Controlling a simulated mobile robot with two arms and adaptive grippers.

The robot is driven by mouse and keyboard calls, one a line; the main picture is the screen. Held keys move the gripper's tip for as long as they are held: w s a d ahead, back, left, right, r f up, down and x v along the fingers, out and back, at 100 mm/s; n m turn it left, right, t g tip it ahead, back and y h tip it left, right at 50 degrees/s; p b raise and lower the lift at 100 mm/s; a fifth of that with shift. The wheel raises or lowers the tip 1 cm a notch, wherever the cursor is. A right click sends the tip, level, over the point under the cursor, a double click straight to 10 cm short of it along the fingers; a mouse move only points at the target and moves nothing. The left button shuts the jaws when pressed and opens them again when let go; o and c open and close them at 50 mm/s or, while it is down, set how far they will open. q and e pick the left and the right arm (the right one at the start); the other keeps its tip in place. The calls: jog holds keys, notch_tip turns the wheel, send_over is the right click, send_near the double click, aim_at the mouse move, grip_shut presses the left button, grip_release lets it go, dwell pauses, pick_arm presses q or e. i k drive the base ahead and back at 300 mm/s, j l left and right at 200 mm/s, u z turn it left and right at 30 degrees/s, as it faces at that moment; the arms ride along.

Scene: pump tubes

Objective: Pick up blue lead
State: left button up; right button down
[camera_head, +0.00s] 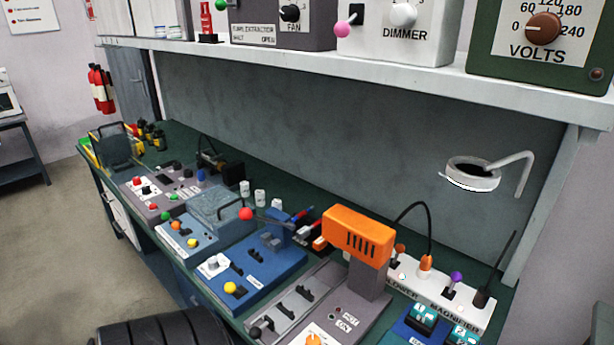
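Neither of my grippers is in view.
The green-topped bench (180,132) is crowded with units. The blue unit (250,268) has a yellow knob. A shelf (300,52) with control boxes overhangs the bench. A ring magnifier (472,178) hangs at the right.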

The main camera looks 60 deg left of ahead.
aim_at(298, 216)
jog(key=i+u, duration=0.15)
jog(key=u, duration=1.8)
